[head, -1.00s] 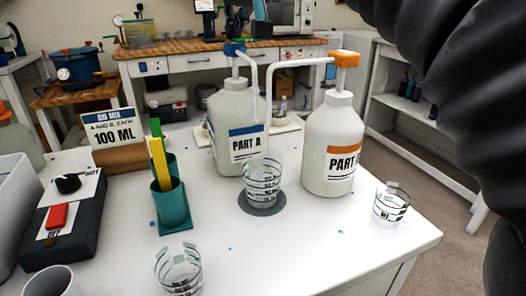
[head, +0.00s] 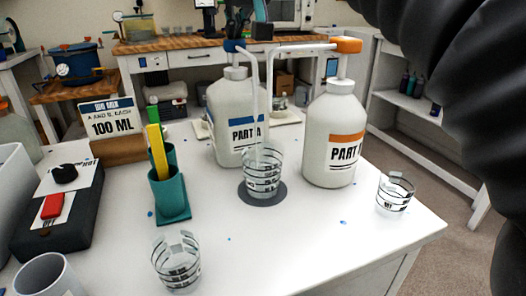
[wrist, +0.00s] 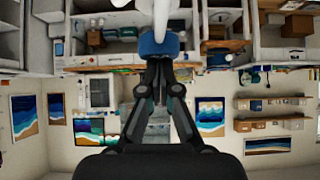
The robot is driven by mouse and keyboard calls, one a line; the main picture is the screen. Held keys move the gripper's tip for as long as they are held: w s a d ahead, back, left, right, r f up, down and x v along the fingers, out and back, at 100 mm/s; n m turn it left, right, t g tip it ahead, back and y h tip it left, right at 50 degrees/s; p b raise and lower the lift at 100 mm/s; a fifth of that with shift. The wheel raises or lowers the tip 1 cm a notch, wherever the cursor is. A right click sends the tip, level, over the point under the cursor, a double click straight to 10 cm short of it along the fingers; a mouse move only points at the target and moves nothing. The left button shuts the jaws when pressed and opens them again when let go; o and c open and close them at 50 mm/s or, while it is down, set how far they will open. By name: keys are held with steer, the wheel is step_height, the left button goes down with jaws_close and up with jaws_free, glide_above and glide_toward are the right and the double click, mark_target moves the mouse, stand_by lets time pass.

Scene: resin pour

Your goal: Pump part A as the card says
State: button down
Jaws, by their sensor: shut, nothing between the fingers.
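The white PART A bottle (head: 228,105) stands on the white table with a blue pump head (head: 232,45). Its spout reaches over a clear graduated cup (head: 262,172) on a dark grey disc (head: 263,194). My gripper (head: 239,34) is shut and empty, with its tips at the top of the blue pump head. In the wrist view the blue head (wrist: 158,44) is right at my fingertips (wrist: 160,62). I cannot tell the liquid level in the cup.
The PART B bottle (head: 335,135) with an orange pump head (head: 346,46) stands close on the right. Other clear cups stand at front (head: 176,263) and right (head: 395,193). A teal holder (head: 170,195) with sticks and a black device (head: 56,212) are on the left.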

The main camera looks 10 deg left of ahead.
steer(key=shift+f+b, duration=0.6)
steer(key=shift+f, duration=0.45)
steer(key=shift+r+p, duration=1.65)
steer(key=shift+r, duration=0.5)
steer(key=shift+f+b, duration=0.85)
steer(key=shift+f, duration=0.25)
steer(key=shift+r, duration=0.1)
steer(key=shift+r+p, duration=0.9)
steer(key=shift+r, duration=0.15)
steer(key=shift+r, duration=3)
